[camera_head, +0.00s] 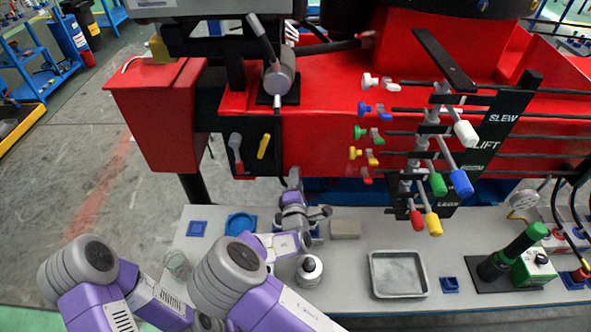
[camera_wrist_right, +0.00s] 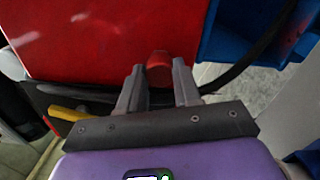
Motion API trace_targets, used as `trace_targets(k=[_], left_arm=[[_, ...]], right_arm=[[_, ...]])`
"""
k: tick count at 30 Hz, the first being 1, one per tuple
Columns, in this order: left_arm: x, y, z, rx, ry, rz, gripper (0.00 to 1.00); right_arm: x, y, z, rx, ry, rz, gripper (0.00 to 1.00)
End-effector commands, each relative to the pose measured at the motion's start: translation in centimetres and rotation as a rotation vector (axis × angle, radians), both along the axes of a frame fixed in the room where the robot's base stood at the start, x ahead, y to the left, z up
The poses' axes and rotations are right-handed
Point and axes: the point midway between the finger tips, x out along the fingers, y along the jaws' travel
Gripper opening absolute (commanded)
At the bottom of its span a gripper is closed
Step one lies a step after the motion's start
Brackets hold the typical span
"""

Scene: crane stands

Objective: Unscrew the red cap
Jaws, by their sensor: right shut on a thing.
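The red cap (camera_wrist_right: 158,72) shows in the right wrist view between the two grey fingers of my right gripper (camera_wrist_right: 159,80), against the front of the red machine body. The fingers are closed on its two sides. In the head view my right gripper (camera_head: 293,181) points up at the lower edge of the red machine, just right of the yellow handle (camera_head: 263,146); the cap cannot be made out there. My left arm shows at the lower left, but its gripper cannot be made out.
Coloured levers (camera_head: 436,184) hang to the right. A glass (camera_head: 178,265) stands near my left arm.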

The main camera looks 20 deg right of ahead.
Motion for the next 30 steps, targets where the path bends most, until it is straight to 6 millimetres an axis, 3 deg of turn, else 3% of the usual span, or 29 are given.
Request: trace_targets(k=[4,13,22,30], left_arm=[[0.00,0.00,0.35,0.000,0.000,0.000,0.00],[0.00,0.01,0.33,0.000,0.000,0.000,0.00],[0.00,0.00,0.75,0.000,0.000,0.000,0.00],[0.00,0.00,0.73,0.000,0.000,0.000,0.00]], right_arm=[[-0.10,0.02,-0.15,-0.111,0.037,0.000,0.00],[-0.10,0.01,-0.23,-0.128,0.043,-0.001,0.00],[-0.15,0.04,-0.30,-0.498,0.149,0.001,0.00],[-0.14,-0.06,-0.28,-0.547,0.165,-0.001,0.00]])
